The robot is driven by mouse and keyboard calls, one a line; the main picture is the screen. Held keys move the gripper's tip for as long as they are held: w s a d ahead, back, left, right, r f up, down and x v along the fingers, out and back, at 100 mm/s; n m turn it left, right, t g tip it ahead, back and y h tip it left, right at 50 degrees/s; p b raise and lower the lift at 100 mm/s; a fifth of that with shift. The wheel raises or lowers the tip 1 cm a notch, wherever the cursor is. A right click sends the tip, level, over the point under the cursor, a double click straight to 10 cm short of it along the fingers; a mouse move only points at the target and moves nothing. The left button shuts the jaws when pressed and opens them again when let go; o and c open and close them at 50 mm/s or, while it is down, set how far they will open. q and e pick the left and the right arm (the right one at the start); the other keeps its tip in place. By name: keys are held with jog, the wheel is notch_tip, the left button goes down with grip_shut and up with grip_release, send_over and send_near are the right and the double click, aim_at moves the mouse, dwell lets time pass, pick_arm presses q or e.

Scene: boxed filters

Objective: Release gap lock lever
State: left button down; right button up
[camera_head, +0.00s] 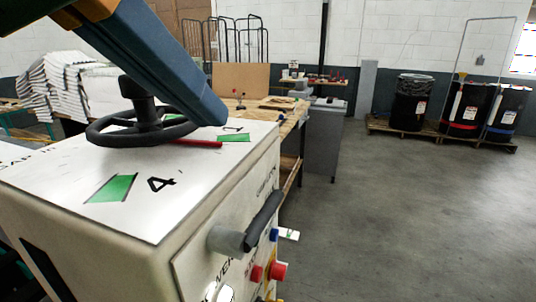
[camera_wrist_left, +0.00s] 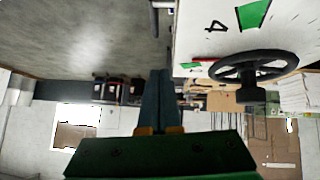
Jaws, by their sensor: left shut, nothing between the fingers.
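A white machine box (camera_head: 60,190) fills the lower left of the head view. On its top are a black handwheel (camera_head: 140,130) with an upright knob and a thin red lever (camera_head: 200,143) beside the wheel. The handwheel also shows in the left wrist view (camera_wrist_left: 247,68), with the red lever (camera_wrist_left: 192,65) beside it. No visible label tells which part is the gap lock lever. My left gripper (camera_head: 212,112) comes down from the upper left, shut and empty, above and in front of the wheel. Its closed fingers show in the left wrist view (camera_wrist_left: 159,85). My right gripper is not visible.
The front panel has a grey knob with a black handle (camera_head: 264,220), a red button (camera_head: 278,271) and a blue button (camera_head: 274,235). Green marks (camera_head: 112,188) lie on the box top. A workbench (camera_head: 290,125) stands behind; black drums (camera_head: 410,102) stand on a pallet. The floor right is clear.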

pick_arm(q)
jog(key=s, duration=0.2)
jog(key=b, duration=0.3)
send_over(272, 198)
jog(key=s+a, duration=0.2)
jog(key=s, duration=0.1)
notch_tip(272, 198, down, 7)
jog(key=f, duration=0.2)
jog(key=f+b, duration=0.1)
jog(key=shift+w+d+f, duration=0.15)
jog(key=shift+w+d, duration=0.05)
jog(key=shift+d, duration=0.05)
jog(key=shift+f, duration=0.35)
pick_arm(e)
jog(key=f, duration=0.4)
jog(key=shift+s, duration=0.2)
pick_arm(q)
jog(key=shift+d, duration=0.15)
